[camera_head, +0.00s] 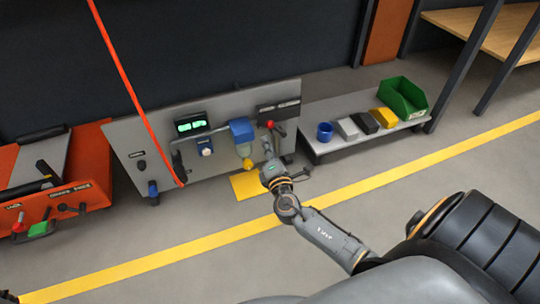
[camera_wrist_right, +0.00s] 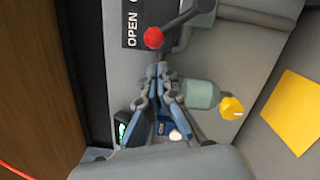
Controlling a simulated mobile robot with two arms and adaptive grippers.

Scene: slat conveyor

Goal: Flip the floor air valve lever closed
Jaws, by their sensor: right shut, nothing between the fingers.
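The valve lever has a red ball knob (camera_head: 269,124) and a dark arm, high on the right part of the grey panel (camera_head: 160,134). In the right wrist view, the red knob (camera_wrist_right: 153,38) is just beyond my fingertips, beside a dark label (camera_wrist_right: 130,22) reading "OPEN". The lever's dark arm (camera_wrist_right: 183,19) slants from the knob to a grey fitting at the top. My right gripper (camera_head: 266,143) is shut and empty, just below the knob; its closed fingers (camera_wrist_right: 159,70) point at the knob with a small apparent gap. My left gripper is not in view.
A blue-topped filter (camera_head: 241,130) with a yellow knob (camera_head: 249,164) is left of my right gripper. A yellow floor patch (camera_head: 246,187) lies below. A low bench (camera_head: 330,144) at right holds a blue cup, blocks and a green bin (camera_head: 404,96). A red hose hangs at left.

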